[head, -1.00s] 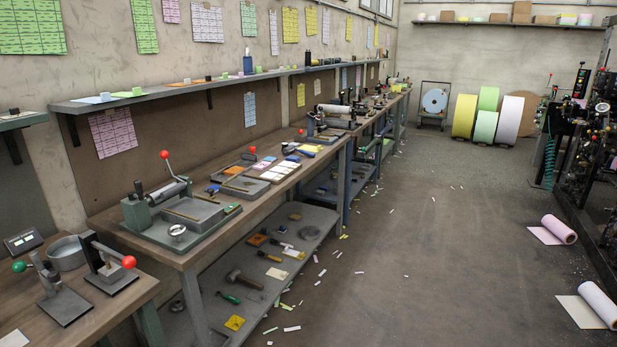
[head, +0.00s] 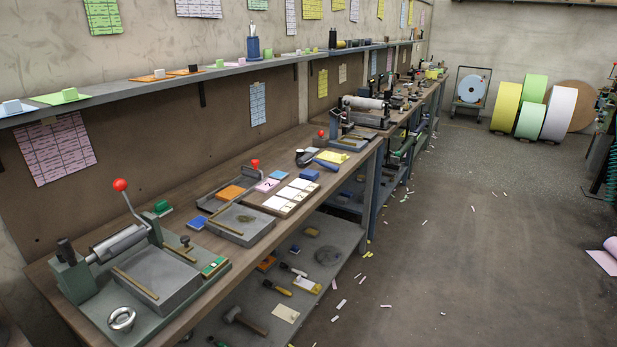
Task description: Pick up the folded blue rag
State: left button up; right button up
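Neither of my grippers is in the head view. Several small blue things lie on the long wooden workbench (head: 190,317). One is a small blue piece (head: 197,222) beside the grey tray with the orange block. Another is a flat lighter blue piece (head: 279,174) near the pink card. A dark blue block-like piece (head: 310,175) lies beside the white cards. They are too small to tell which, if any, is the folded blue rag.
A green-based press (head: 150,275) with a red-knobbed lever stands on the near bench end. A lower shelf (head: 262,303) holds tools. A wall shelf (head: 120,88) runs above. The floor (head: 450,260) to the right is mostly clear, with paper scraps. Large coloured rolls (head: 530,105) stand at the back.

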aim_at(310, 175)
jog(key=u, duration=0.25)
jog(key=i+l+u, duration=0.3)
jog(key=u, duration=0.15)
jog(key=i+l+u, duration=0.25)
jog(key=l+u, duration=0.15)
jog(key=l, duration=0.1)
